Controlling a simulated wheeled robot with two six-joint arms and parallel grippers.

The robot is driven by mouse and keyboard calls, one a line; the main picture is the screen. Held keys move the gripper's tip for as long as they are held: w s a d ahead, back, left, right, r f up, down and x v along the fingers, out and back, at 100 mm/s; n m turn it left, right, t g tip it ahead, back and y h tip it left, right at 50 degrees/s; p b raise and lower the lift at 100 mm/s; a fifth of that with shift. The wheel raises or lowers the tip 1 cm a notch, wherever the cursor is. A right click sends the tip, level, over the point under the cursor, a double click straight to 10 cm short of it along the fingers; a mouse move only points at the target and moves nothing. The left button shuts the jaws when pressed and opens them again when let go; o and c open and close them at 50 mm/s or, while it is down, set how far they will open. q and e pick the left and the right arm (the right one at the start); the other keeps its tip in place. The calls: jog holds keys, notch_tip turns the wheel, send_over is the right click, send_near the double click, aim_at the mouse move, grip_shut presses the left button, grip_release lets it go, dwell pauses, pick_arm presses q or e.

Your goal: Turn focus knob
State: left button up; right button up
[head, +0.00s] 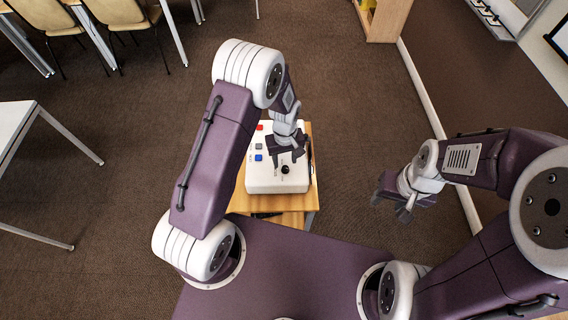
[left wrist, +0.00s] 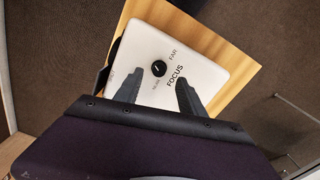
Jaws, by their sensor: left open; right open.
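The focus knob (head: 285,169) is a small black round knob on top of a white control box (head: 262,184). In the left wrist view the knob (left wrist: 159,68) has a pale pointer mark, with the words FOCUS and FAR printed near it. My left gripper (head: 287,160) is over the box beside the knob. In the left wrist view its two fingers (left wrist: 158,92) are spread apart, with the knob ahead of the gap between them; whether they touch the box is unclear. My right gripper (head: 390,205) is open and empty, away from the box on the right.
The box stands on a small wooden table (head: 237,202). A blue button (head: 258,158) and a red button (head: 259,127) are on its left side. A white-topped table (head: 14,122) and chairs (head: 122,14) stand further left. Open carpet lies around the wooden table.

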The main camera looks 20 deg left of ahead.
aim_at(285, 167)
pick_arm(q)
notch_tip(285, 167, down, 4)
jog(key=shift+d+f+p, duration=0.15)
jog(key=shift+f+p, duration=0.1)
jog(key=shift+p, duration=0.1)
jog(key=shift+c, duration=0.9)
grip_shut()
jog(key=shift+w+f, duration=0.1)
jog(key=shift+m, duration=0.4)
jog(key=shift+o, duration=0.9)
grip_release()
